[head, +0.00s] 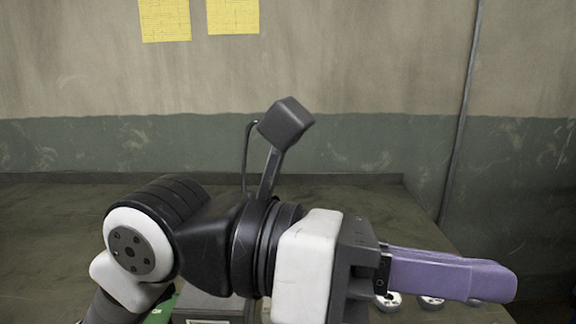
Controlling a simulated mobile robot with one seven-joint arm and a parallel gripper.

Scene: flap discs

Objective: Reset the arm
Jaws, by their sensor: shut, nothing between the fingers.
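My gripper (508,283) is in the head view at the lower right. Its purple fingers point to the right and lie together, shut with nothing between them. My arm stretches across the lower middle of the view, raised in front of the workbench (60,225). Below the fingers, several pale round discs (388,301) with dark holes show in part on the bench. The fingers and wrist hide the rest of them.
A grey box (205,306) and a green item (161,309) stand partly hidden beneath my arm. The back wall (350,75) carries two yellow sheets (233,16) and a vertical pipe (462,110) at the right. The bench's left part looks clear.

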